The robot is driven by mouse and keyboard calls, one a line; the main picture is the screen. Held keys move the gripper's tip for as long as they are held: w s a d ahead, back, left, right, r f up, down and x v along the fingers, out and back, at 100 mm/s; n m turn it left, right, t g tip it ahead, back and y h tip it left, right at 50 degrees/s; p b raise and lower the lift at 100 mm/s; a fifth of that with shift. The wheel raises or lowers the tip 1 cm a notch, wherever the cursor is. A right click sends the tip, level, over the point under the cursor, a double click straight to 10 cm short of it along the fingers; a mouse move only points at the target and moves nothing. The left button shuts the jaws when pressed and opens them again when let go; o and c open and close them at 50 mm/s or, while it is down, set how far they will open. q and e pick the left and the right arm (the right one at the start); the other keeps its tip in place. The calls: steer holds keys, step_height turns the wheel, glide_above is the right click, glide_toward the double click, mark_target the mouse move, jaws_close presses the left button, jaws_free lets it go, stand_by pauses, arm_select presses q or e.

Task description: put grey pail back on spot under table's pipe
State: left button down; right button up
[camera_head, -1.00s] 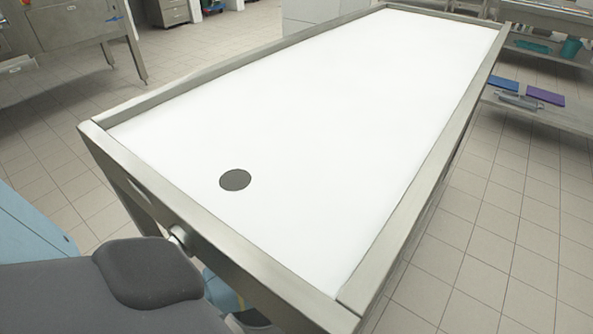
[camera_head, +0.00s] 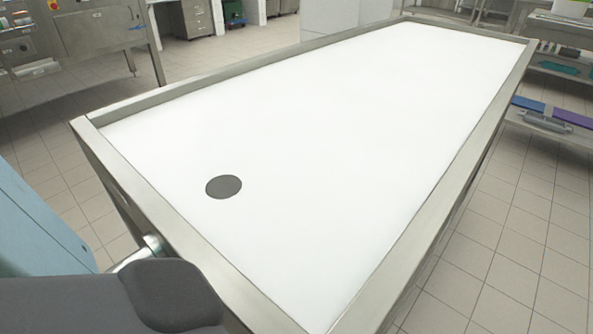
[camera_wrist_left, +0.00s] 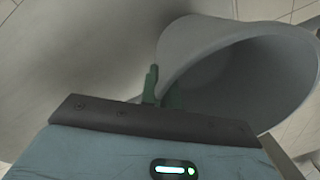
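The grey pail (camera_wrist_left: 245,65) shows large in the left wrist view, its wide mouth tilted toward the camera. My left gripper (camera_wrist_left: 163,90) has its two green fingers close together at the pail's rim, one on each side of the wall, and looks closed on it. The white-topped metal table (camera_head: 300,130) fills the head view, with a dark round drain (camera_head: 223,187) near its near left end. The pipe under the table and the spot below are hidden.
A metal fitting (camera_head: 152,244) sticks out from the table's near end, close to my arm. The tabletop is empty. Tiled floor (camera_head: 500,265) is clear to the right. A shelf with a blue and a purple item (camera_head: 572,118) stands at the right.

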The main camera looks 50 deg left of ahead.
arm_select(q)
step_height(320, 180, down, 4)
steer(key=shift+f+b, duration=0.25)
steer(key=shift+b, duration=1)
steer(key=shift+f, duration=0.15)
steer(key=shift+f, duration=0.1)
steer(key=c, duration=2.1)
jaws_free()
steer(key=shift+f, duration=0.1)
steer(key=o, duration=0.5)
steer(key=shift+c, duration=0.2)
